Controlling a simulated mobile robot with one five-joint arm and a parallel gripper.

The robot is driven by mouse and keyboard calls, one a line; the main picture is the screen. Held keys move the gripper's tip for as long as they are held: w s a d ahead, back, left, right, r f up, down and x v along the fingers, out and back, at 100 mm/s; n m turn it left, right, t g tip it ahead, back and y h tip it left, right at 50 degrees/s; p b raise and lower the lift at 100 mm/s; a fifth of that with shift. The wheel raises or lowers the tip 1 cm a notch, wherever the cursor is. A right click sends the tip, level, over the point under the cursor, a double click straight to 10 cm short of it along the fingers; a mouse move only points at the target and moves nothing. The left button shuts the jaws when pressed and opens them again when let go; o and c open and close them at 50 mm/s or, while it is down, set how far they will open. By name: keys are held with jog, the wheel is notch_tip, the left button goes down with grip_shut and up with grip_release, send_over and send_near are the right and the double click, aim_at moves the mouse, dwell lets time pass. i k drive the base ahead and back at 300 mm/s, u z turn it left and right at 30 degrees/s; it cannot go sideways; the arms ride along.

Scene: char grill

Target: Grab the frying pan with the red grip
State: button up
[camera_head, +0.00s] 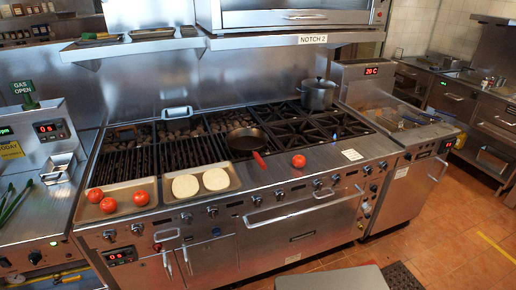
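The frying pan (246,138) is dark and round. It sits upright on the burner grates of the long steel range, left of the range's middle. Its red grip (260,160) points toward the front edge of the range and slightly right. The grip's end is over the steel front ledge; I cannot tell whether it touches it. My gripper is not in view.
A tomato (298,160) lies on the ledge right of the red grip. A tray (239,186) with two pale round pieces stands left of the grip. A steel pot (318,94) stands behind right. An overhead shelf (270,42) hangs above. Floor (440,232) shows at right.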

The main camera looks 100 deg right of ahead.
aim_at(242, 141)
jog(key=z, duration=1.4)
